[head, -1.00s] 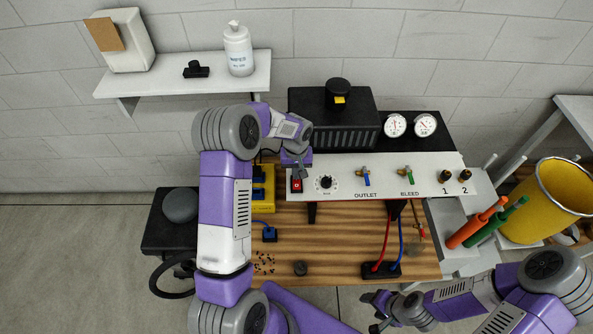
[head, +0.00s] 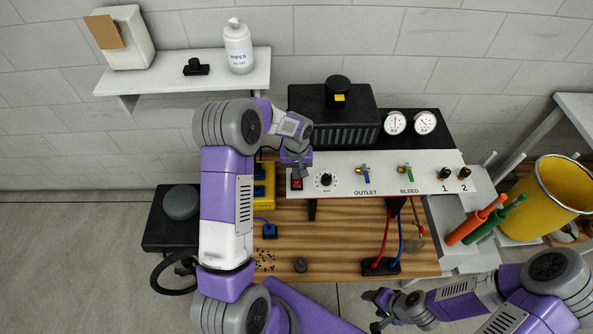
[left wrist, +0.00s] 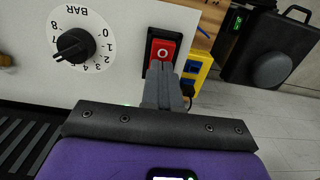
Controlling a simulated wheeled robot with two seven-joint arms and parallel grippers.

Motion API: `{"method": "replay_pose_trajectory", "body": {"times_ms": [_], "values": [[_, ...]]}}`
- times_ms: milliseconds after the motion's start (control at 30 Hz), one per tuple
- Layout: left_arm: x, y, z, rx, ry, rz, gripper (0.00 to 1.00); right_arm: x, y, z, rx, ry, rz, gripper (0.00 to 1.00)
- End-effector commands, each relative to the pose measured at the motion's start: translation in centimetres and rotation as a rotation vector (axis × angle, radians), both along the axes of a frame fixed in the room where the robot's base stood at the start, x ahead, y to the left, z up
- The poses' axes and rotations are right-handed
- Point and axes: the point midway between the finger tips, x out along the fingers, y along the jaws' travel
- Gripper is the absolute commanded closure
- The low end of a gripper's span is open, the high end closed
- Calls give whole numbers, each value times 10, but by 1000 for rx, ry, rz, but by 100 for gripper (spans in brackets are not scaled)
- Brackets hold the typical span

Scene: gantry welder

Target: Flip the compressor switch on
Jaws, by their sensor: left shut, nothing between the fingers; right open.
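The compressor switch (head: 297,184) is a red rocker in a black frame at the left end of the white panel. In the left wrist view the red switch (left wrist: 162,50) shows a white "0" mark near its far end. My left gripper (left wrist: 160,68) is shut and empty, its fingertips at the near edge of the rocker and covering part of it; I cannot tell whether they touch. In the head view my left gripper (head: 298,172) is just above the switch. My right gripper (head: 378,310) is open and empty at the bottom, below the bench's front edge.
A pressure dial (head: 326,181) sits right of the switch. The outlet valve (head: 366,175) and bleed valve (head: 409,174) are further right. A yellow box (head: 263,186) stands left of the panel. The black compressor (head: 350,125) and two gauges are behind.

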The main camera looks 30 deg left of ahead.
Motion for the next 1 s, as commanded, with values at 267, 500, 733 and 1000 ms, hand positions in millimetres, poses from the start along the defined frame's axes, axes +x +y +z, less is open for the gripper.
{"method": "replay_pose_trajectory", "body": {"times_ms": [267,500,733,1000], "values": [[1,1,13,1,-1,0,100,0,0,9,0,0,0,40],[8,7,59,3,-8,2,100,0,0,28,0,-1,0,40],[14,11,107,1,-4,2,100,0,0,28,0,0,0,40],[18,14,136,1,-1,1,100,0,0,29,0,0,0,40]]}}
